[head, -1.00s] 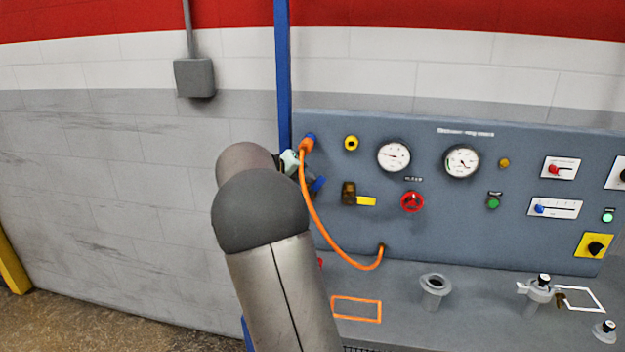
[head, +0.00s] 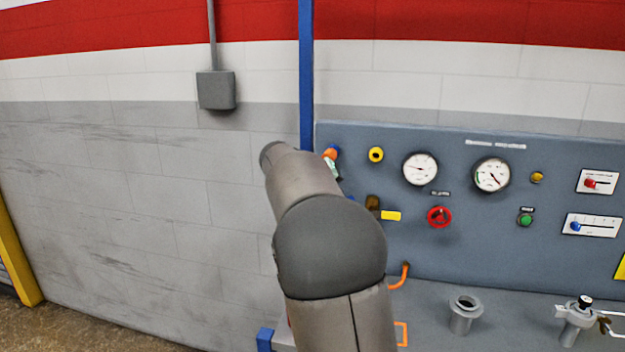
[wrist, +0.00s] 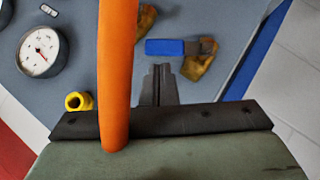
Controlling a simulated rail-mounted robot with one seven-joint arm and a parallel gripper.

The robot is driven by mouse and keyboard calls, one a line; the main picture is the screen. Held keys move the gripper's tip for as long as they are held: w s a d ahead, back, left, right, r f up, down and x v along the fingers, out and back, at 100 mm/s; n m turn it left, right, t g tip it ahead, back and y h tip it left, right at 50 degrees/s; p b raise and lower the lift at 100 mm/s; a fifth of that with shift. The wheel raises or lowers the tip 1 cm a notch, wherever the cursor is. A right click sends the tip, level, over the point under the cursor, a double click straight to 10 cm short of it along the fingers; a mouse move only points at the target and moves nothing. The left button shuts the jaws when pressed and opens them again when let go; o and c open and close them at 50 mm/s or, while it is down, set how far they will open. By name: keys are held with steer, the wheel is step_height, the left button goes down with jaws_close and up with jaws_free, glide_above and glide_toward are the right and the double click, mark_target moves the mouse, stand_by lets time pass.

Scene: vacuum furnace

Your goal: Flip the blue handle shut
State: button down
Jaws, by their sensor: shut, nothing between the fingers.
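The blue handle (wrist: 165,47) shows in the wrist view, joined to a brass valve body (wrist: 202,62) on the grey panel. It lies crosswise in the picture, just beyond the fingertips. My gripper (wrist: 158,72) is shut and empty, with its fingertips close below the handle; I cannot tell whether they touch it. An orange hose (wrist: 116,75) crosses in front of the wrist camera, left of the fingers. In the head view my arm hides the blue handle and most of my gripper.
The head view shows a yellow-handled valve (head: 391,216), a red knob (head: 439,217), gauges (head: 420,169) and a yellow port (head: 376,154) on the panel. A blue post (head: 306,75) stands at its left edge. The bench below holds a grey cup-like fitting (head: 465,313).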

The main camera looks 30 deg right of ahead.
steer(key=b+v, duration=0.1)
steer(key=v, duration=1.4)
steer(key=shift+s+a+r, duration=0.2)
steer(key=shift+r, duration=0.1)
